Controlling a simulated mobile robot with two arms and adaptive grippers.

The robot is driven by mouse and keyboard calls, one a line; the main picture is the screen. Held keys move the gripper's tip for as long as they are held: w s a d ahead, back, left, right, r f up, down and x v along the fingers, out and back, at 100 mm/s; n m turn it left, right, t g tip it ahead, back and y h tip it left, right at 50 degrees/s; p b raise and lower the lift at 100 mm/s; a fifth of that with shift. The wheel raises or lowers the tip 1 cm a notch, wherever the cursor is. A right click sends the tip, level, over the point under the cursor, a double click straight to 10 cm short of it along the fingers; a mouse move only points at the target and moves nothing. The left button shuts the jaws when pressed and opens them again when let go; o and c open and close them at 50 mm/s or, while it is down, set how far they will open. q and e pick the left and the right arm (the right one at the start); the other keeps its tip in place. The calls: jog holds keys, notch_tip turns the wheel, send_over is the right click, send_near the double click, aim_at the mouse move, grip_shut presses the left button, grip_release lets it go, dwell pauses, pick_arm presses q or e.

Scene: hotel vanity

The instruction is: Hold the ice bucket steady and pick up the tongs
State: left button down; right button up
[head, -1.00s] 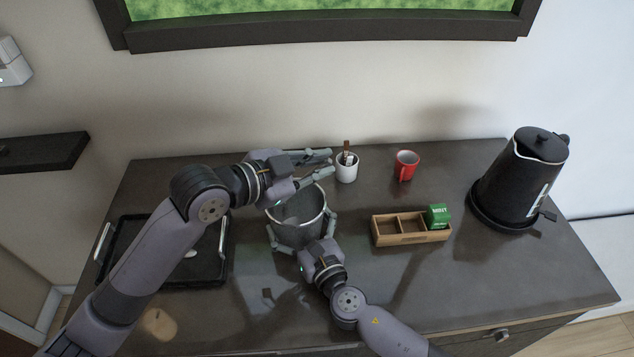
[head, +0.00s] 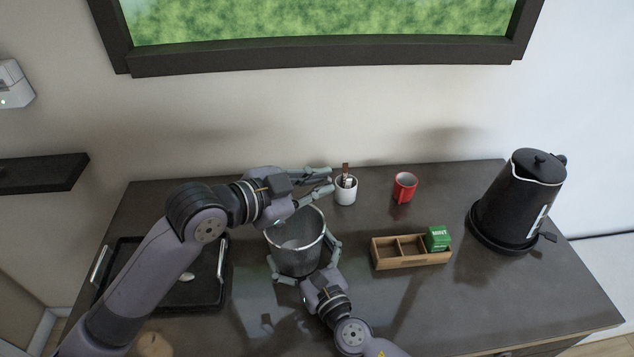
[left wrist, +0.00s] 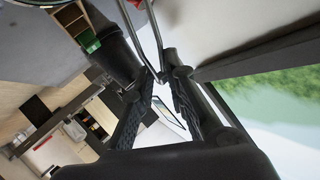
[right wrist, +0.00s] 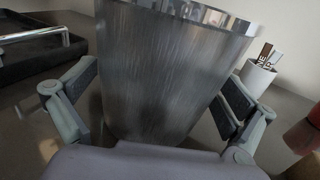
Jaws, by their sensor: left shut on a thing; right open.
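The grey metal ice bucket (head: 292,257) stands upright on the dark vanity top. My right gripper (head: 305,262) is open around its near side, with a finger on each side; the right wrist view shows the bucket (right wrist: 165,75) between the spread fingers (right wrist: 160,95). My left gripper (head: 326,183) is above the bucket's far rim. In the left wrist view its fingertips (left wrist: 156,76) are closed on the thin metal tongs (left wrist: 153,38). The tongs cannot be made out in the head view.
A white cup (head: 346,194) with sticks stands just behind the left gripper's fingertips. A red mug (head: 404,190), a wooden organizer (head: 410,264) with a green box, and a black kettle (head: 512,205) stand to the right. A black tray (head: 205,300) lies left, partly behind my left arm.

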jog(key=v, duration=1)
jog(key=shift+s+d, duration=0.1)
jog(key=shift+s, duration=0.15)
